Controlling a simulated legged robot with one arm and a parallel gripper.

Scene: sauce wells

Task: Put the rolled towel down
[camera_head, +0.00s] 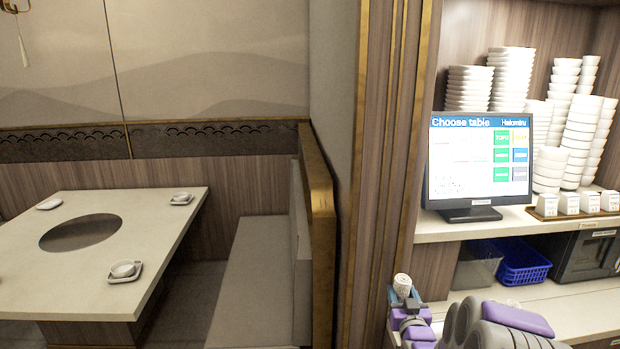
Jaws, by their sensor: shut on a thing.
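The rolled towel (402,285) is a small, pale, upright roll at the lower middle right. My gripper (403,298) is shut on it and holds it in front of the wooden pillar, left of the lower counter. The towel's lower part is hidden by the gripper. I cannot tell what lies directly under it.
A table (160,262) with a round dark inset and several small dishes stands at left, beside a bench (255,270). A wooden pillar (378,150) divides it from shelves with stacked bowls (510,75), a monitor (478,160) and a blue basket (522,262). The lower counter (570,308) has bare room.

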